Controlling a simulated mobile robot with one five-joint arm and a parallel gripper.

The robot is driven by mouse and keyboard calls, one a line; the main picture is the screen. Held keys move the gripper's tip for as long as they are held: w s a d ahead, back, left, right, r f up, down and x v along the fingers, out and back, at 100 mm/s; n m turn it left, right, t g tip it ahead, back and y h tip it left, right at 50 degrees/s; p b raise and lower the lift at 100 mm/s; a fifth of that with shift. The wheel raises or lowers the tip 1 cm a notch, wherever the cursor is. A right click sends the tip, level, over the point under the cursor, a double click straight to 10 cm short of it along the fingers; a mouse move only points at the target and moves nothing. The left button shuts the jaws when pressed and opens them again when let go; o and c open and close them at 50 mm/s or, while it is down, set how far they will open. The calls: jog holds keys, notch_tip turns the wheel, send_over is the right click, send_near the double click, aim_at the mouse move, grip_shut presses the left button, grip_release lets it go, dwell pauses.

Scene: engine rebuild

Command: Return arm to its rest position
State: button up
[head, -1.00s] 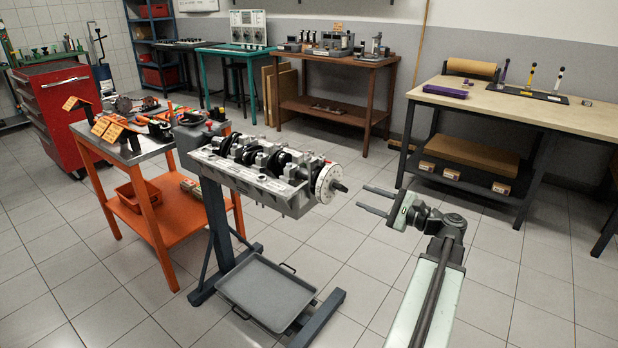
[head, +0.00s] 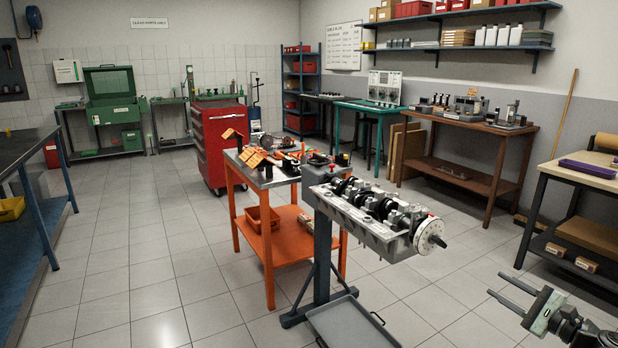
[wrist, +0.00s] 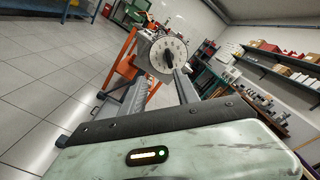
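My gripper (head: 506,291) is at the lower right of the head view. Its two fingers are spread apart with nothing between them, and they point left toward the engine stand. In the wrist view the gripper body fills the bottom, and its fingers (wrist: 150,90) reach out toward the engine. The engine block with its crankshaft (head: 372,217) is mounted on a grey stand, left of my gripper and clear of it. Its round white timing disc (head: 430,235) faces my side and also shows in the wrist view (wrist: 168,55).
A grey drip tray (head: 352,322) lies at the stand's foot. An orange cart (head: 272,237) with tools stands behind left, and a red tool cabinet (head: 215,150) farther back. Benches line the right wall. A dark blue-legged bench (head: 60,180) is far left. Open tiled floor lies left of centre.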

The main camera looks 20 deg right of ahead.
jog(key=w+a+n+g+y, duration=0.2)
jog(key=w+a+y, duration=0.1)
jog(key=w+a, duration=0.5)
jog(key=w+a+n+g+y, duration=0.1)
jog(key=w+a+n+y, duration=0.15)
jog(key=w+a, duration=0.6)
jog(key=w+a+f+n+g+y, duration=0.1)
jog(key=a+f+n+g, duration=0.15)
jog(key=a, duration=0.85)
jog(key=w+a+f+n+g+y, duration=0.1)
jog(key=w+a+f+n+g, duration=0.2)
jog(key=a, duration=0.7)
jog(key=s+a+f+n+g+h, duration=0.1)
jog(key=s+a+f+n+g, duration=0.15)
jog(key=a+f, duration=0.4)
jog(key=s+a+f+n+g+h, duration=0.1)
jog(key=a+f+n+g, duration=0.15)
jog(key=a, duration=0.75)
jog(key=s+a+f+n+g+h, duration=0.2)
jog(key=s+f+n+g+h, duration=0.2)
jog(key=s+f+n+h, duration=0.3)
jog(key=d+n+h+p, duration=0.2)
jog(key=d+h, duration=0.1)
jog(key=d, duration=0.5)
notch_tip(320, 180, up, 22)
jog(key=p, duration=2.2)
jog(key=shift+w+f, duration=0.15)
jog(key=shift+w, duration=0.05)
